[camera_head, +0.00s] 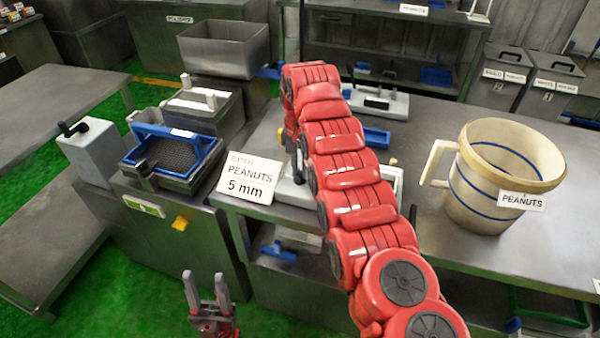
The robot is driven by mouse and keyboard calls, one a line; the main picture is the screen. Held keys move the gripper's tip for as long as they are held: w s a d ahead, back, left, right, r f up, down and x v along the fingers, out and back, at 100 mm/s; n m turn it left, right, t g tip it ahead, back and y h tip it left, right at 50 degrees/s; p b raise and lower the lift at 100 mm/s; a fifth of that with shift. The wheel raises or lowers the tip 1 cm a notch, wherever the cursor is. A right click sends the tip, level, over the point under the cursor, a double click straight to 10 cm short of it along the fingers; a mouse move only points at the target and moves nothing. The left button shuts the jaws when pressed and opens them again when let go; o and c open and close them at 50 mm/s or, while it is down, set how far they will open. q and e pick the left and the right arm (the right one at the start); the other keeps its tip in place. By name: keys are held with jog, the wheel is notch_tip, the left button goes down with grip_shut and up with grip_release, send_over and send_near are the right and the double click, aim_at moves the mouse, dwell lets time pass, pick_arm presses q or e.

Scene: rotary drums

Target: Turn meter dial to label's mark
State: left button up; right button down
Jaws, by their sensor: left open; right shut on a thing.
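A white label card (249,178) reading "BATCH PEANUTS 5 mm" stands at the left end of the long steel bench. A white device (294,192) is just right of it, mostly covered by my red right arm. No dial face or scale shows. My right gripper (298,160) is low behind that arm at the device. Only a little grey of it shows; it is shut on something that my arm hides. My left gripper (209,300) is open and empty, fingers up, over the green floor in front of the benches.
A large beige tub (498,180) labelled "PEANUTS" stands on the bench at right. A grey machine with a crank (93,150) and a blue-framed sieve tray (176,150) are at left. A steel bin (224,48) and another white device (378,100) are behind. Green floor is open at lower left.

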jog(key=m, duration=0.3)
jog(key=shift+m, duration=0.3)
jog(key=m, duration=0.5)
jog(key=shift+r+p, duration=0.1)
jog(key=shift+p, duration=0.3)
jog(key=m, duration=0.5)
jog(key=shift+p, duration=0.35)
jog(key=shift+m, duration=2.1)
jog(key=c, duration=0.8)
grip_release()
jog(key=shift+c, duration=0.2)
